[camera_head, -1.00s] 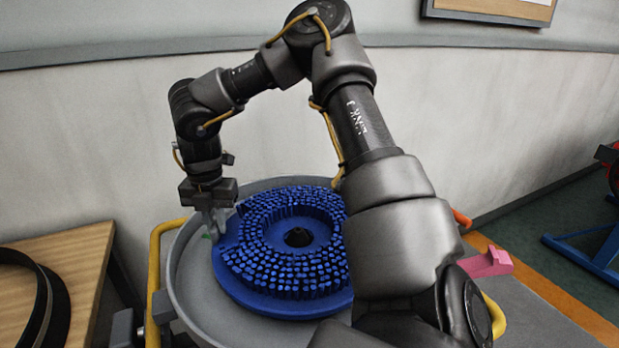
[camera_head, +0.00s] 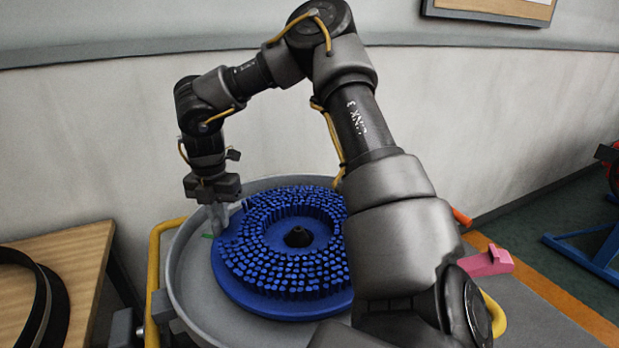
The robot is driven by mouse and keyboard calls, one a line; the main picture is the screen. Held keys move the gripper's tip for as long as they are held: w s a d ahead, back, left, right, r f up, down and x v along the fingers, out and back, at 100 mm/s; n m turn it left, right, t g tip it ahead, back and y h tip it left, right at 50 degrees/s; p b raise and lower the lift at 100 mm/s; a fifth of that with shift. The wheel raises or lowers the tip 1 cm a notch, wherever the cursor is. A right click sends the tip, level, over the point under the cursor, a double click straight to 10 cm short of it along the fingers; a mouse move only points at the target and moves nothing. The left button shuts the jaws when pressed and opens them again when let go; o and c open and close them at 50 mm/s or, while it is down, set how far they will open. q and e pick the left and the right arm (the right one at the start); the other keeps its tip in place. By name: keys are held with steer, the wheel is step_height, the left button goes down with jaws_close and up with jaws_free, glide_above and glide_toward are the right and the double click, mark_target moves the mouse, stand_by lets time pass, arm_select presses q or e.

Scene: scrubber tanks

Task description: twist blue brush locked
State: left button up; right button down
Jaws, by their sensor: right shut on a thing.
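The blue brush (camera_head: 268,289) is a round disc of blue bristles with a dark hub (camera_head: 298,237) at its centre. It lies bristles up inside a round grey pan (camera_head: 190,290). My right gripper (camera_head: 218,218) points down at the brush's far left rim and is shut on that rim. My right forearm hides the brush's right edge. My left gripper does not show.
A yellow tube frame (camera_head: 153,262) runs round the pan. A wooden table (camera_head: 85,255) with a black ring (camera_head: 40,310) stands at left. A pink part (camera_head: 487,262) sits at right. The wall is close behind.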

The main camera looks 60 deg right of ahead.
steer(key=shift+d, duration=0.15)
steer(key=c, duration=1.9)
jaws_free()
steer(key=shift+w+d, duration=0.1)
steer(key=o, duration=0.5)
steer(key=shift+o, duration=0.2)
step_height(320, 180, up, 11)
steer(key=p, duration=0.1)
